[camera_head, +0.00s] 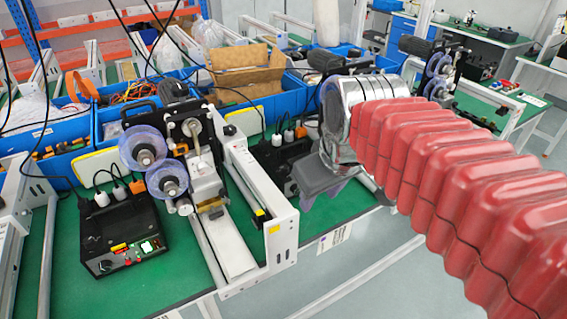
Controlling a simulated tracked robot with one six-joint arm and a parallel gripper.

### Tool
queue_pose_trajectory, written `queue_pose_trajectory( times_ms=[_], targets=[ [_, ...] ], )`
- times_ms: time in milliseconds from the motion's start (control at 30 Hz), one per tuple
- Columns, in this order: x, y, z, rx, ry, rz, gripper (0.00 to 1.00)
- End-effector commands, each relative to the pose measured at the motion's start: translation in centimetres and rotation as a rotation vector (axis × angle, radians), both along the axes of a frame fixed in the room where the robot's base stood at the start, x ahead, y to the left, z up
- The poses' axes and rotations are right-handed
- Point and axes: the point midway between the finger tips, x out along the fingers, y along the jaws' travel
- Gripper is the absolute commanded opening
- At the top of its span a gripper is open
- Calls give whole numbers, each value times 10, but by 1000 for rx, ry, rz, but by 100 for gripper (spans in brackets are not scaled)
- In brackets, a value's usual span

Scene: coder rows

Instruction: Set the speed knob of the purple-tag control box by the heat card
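My gripper (328,192), a grey hand with greyish-purple fingertips, hangs at the end of my red-sleeved arm, over the front right of the green bench. Its finger gap cannot be made out. A black control box (291,158) behind and left of it is partly hidden by the hand; its knob is not visible. A white label with a small purplish mark (321,245) is on the bench edge below my gripper. Another black control box (125,232) at the left shows a dark knob (105,265) and a lit switch. Yellow-edged cards (99,166) stand behind; their text is unreadable.
A coder machine with blue reels (143,147) and a white rail frame (264,190) stands between the two boxes. Blue bins (38,157) and an open carton (247,72) are behind. Bare green bench (180,285) shows at the front left. Black cables hang at upper left.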

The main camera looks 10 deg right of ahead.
Motion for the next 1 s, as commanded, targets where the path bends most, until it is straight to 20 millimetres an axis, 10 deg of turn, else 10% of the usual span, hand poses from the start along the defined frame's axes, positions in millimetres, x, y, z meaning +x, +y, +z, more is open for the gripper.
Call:
queue_pose_trajectory(
  times_ms=[500,1000],
  targets=[
    [112,2,34,-135,139,405,38],
    [218,3,21,-213,259,815,38]
  ],
)
